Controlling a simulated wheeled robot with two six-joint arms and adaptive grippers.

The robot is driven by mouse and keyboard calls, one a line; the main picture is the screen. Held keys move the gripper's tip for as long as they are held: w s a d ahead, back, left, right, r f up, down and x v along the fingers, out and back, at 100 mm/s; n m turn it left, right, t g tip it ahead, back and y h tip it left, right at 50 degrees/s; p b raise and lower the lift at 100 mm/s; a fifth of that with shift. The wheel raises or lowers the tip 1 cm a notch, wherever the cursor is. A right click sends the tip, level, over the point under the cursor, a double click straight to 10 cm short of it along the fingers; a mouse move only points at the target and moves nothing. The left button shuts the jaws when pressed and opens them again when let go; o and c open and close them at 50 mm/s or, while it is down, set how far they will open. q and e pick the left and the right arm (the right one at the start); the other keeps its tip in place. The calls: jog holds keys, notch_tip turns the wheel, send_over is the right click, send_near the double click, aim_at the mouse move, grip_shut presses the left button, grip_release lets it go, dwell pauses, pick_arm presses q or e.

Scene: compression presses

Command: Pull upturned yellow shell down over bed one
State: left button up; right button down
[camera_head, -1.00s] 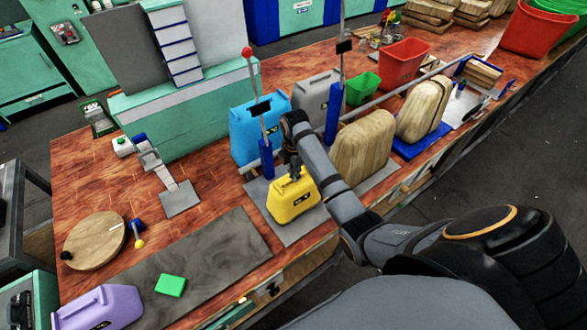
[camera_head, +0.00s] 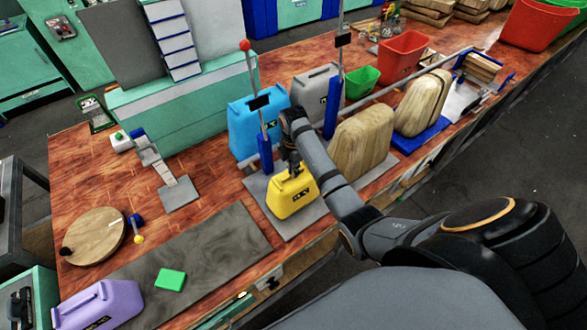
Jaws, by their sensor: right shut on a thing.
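The yellow shell (camera_head: 290,204), a jug-like shape with a dark label, stands upright on a grey plate (camera_head: 254,186) near the table's front edge. I cannot tell whether anything is under the shell, or whether this plate is bed one. My right gripper (camera_head: 294,166) comes down from above and is shut on the shell's top handle; the fingers are partly hidden by the arm. My left gripper is not in view.
A blue jug (camera_head: 244,127) and a lever post with a red knob (camera_head: 245,46) stand behind the shell. A rounded wooden block (camera_head: 361,144) stands close to its right. A purple jug (camera_head: 108,304) and a green block (camera_head: 170,279) lie on the left.

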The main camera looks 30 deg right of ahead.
jog(key=shift+f, duration=0.15)
jog(key=c, duration=1.4)
grip_release()
notch_tip(320, 180, up, 8)
jog(key=shift+f, duration=0.25)
